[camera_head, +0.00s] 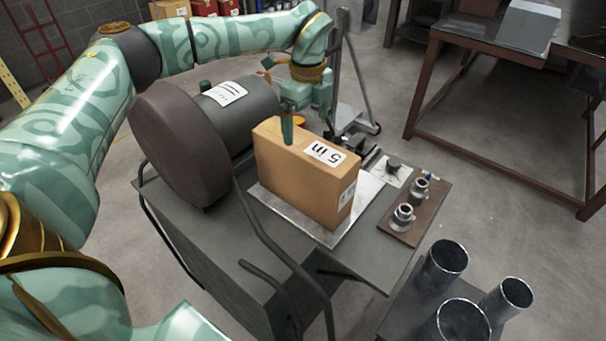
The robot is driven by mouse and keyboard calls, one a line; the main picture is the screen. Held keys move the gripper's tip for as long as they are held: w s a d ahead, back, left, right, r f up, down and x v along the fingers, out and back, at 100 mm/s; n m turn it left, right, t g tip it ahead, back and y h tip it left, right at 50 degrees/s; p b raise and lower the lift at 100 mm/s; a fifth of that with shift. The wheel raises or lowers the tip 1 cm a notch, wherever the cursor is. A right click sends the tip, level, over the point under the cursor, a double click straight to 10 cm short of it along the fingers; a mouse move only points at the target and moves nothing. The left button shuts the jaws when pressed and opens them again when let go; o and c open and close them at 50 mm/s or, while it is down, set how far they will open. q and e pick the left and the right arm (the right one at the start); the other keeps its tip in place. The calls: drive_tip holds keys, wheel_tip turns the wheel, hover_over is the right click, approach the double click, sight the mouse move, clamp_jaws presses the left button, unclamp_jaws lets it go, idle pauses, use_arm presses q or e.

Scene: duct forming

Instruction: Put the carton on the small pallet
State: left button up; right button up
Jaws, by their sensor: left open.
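The carton (284,186) is a tan box marked "5 in". It stands upright on a thin pale metal sheet (345,222) on a dark grey work table. My left gripper (307,120) is open at the carton's top far side. One green finger overlaps the top face in the picture; I cannot tell whether it touches. The other finger is partly hidden, and nothing is seen held. I cannot make out a small pallet in this view. My right gripper is not in view.
A dark cylinder (240,118) with a broad round end stands left of the carton. Metal fittings sit on a brown board (414,212) to its right. Several open pipes (440,268) stand at lower right. A brown-framed table (475,35) is at upper right, with clear floor between.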

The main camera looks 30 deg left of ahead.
sight(306, 143)
use_arm(q)
wheel_tip(306, 143, down, 5)
drive_tip(key=shift+f+b, duration=0.1)
drive_tip(key=shift+b, duration=0.4)
drive_tip(key=shift+f, duration=0.4)
drive_tip(key=f, duration=0.1)
drive_tip(key=f+b, duration=0.1)
drive_tip(key=f, duration=0.1)
drive_tip(key=f+b, duration=0.1)
drive_tip(key=shift+s+a+f, duration=0.15)
drive_tip(key=shift+a+f, duration=0.15)
drive_tip(key=shift+f, duration=0.1)
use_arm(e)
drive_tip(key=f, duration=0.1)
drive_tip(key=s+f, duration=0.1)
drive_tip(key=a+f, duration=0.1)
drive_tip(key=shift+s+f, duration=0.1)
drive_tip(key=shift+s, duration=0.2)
use_arm(q)
drive_tip(key=shift+c, duration=1.2)
drive_tip(key=c, duration=1.5)
drive_tip(key=shift+r, duration=0.15)
drive_tip(key=c, duration=0.3)
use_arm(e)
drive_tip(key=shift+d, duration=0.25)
